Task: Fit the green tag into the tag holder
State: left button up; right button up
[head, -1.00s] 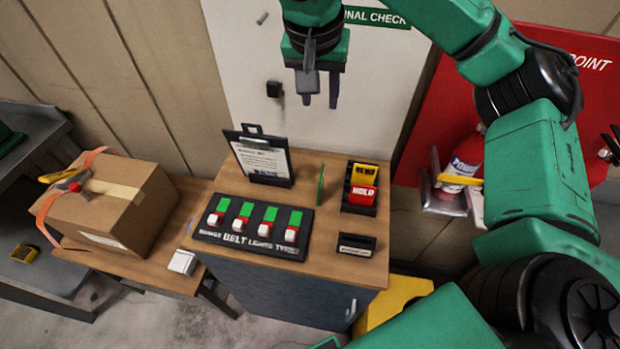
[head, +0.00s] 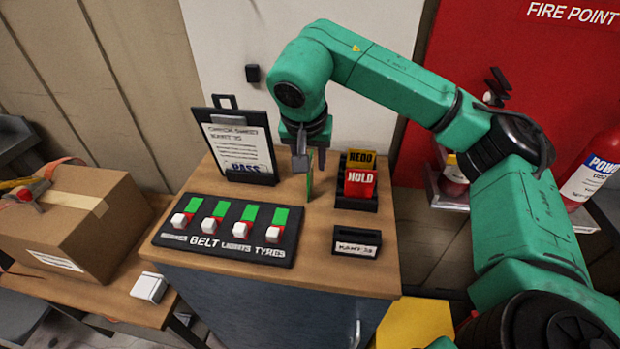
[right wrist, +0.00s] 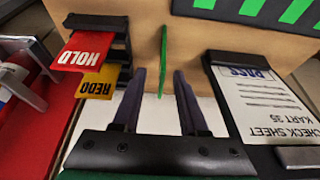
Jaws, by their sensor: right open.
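The green tag (head: 310,183) stands upright on edge on the cabinet top, seen nearly edge-on; it also shows in the right wrist view (right wrist: 163,60). My right gripper (head: 311,170) is open above it. In the right wrist view the open fingers (right wrist: 159,75) have the tag's near end between them, with a gap on each side. A small black block with a slot and a "KART 35" label (head: 357,246), which looks like the tag holder, sits at the front right. Its slot looks empty. My left gripper is not in view.
A black rack (head: 341,200) holds a red HOLD tag (head: 360,184) and a yellow REDO tag (head: 361,160), right of the green tag. A clipboard (head: 240,146) stands at left. A switch panel (head: 228,228) lies in front. The wood between panel and block is clear.

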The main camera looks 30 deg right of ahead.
jog(key=p+x, duration=0.1)
jog(key=x, duration=0.5)
jog(key=shift+w+d+f+p, duration=0.15)
jog(key=shift+w+f+p, duration=0.05)
jog(key=shift+w+p, duration=0.2)
jog(key=shift+w+d+f, duration=0.1)
jog(key=shift+f, duration=0.25)
grip_shut()
jog(key=shift+r, duration=0.15)
notch_tip(320, 180, up, 9)
jog(key=shift+r+b, duration=0.25)
jog(key=shift+b, duration=0.4)
notch_tip(320, 180, up, 10)
jog(key=p, duration=0.1)
jog(key=n+y, duration=0.1)
jog(key=n, duration=0.3)
send_near(311, 173)
jog(key=s+a+f, duration=0.3)
jog(key=s+a, duration=0.1)
jog(key=a, duration=0.1)
jog(key=shift+s+f+t, duration=0.25)
jog(key=shift+s+t, duration=0.15)
